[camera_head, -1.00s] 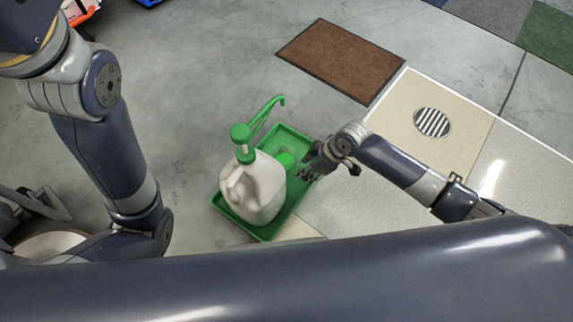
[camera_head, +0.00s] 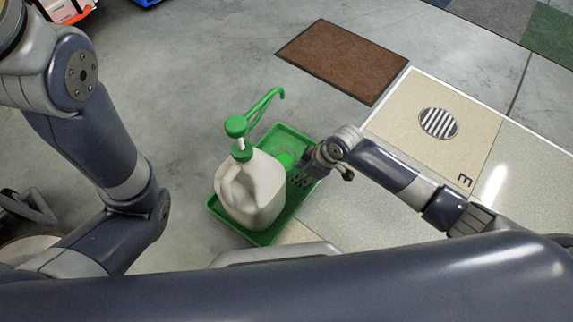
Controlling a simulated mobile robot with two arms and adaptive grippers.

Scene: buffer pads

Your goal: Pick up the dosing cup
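The dosing cup (camera_head: 284,160) is a small green piece in the green tray (camera_head: 225,229), just behind and to the right of the jug (camera_head: 249,193). The jug is whitish with a green pump on top and stands upright in the tray. My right gripper (camera_head: 303,174) is low over the tray's right edge, close to the cup's right side. Its fingers are small and dark, so I cannot tell their gap or whether they touch the cup. My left arm comes in at the left and bends out of sight; its gripper is not in view.
A brown mat (camera_head: 341,61) lies on the floor behind the tray. A beige floor panel with a round striped grate (camera_head: 438,123) lies to the right. A dark blue body part of mine covers the bottom.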

